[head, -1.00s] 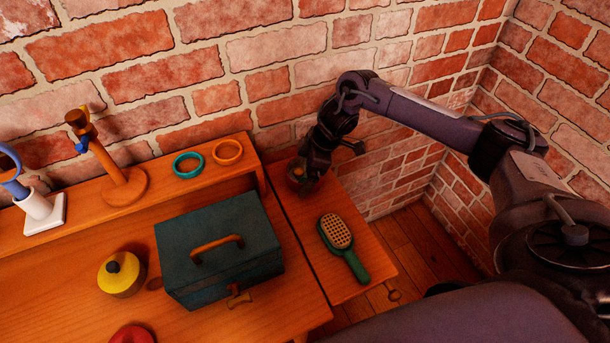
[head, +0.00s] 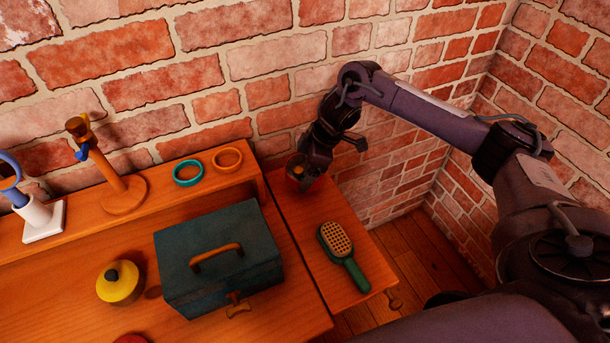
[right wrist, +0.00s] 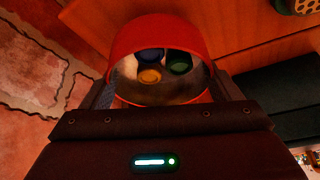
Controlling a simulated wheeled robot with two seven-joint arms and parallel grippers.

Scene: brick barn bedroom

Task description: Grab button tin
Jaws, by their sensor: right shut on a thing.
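The button tin (right wrist: 160,85) is a round red tin, open at the top, with a blue, a green and a yellow button inside. My right gripper (right wrist: 160,108) is shut on it, with dark fingers at either side of the tin. In the head view, my right gripper (head: 306,172) holds the tin at the back of the small side top by the brick wall; the gripper hides most of the tin there. I cannot tell exactly how far the tin is above the wood. My left gripper is not in view.
A green hairbrush (head: 342,254) lies on the side top in front of the gripper. A dark teal box (head: 218,258) with a wooden handle stands to the left. A teal ring (head: 188,173) and an orange ring (head: 228,159) lie on the raised shelf. Brick walls close in behind.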

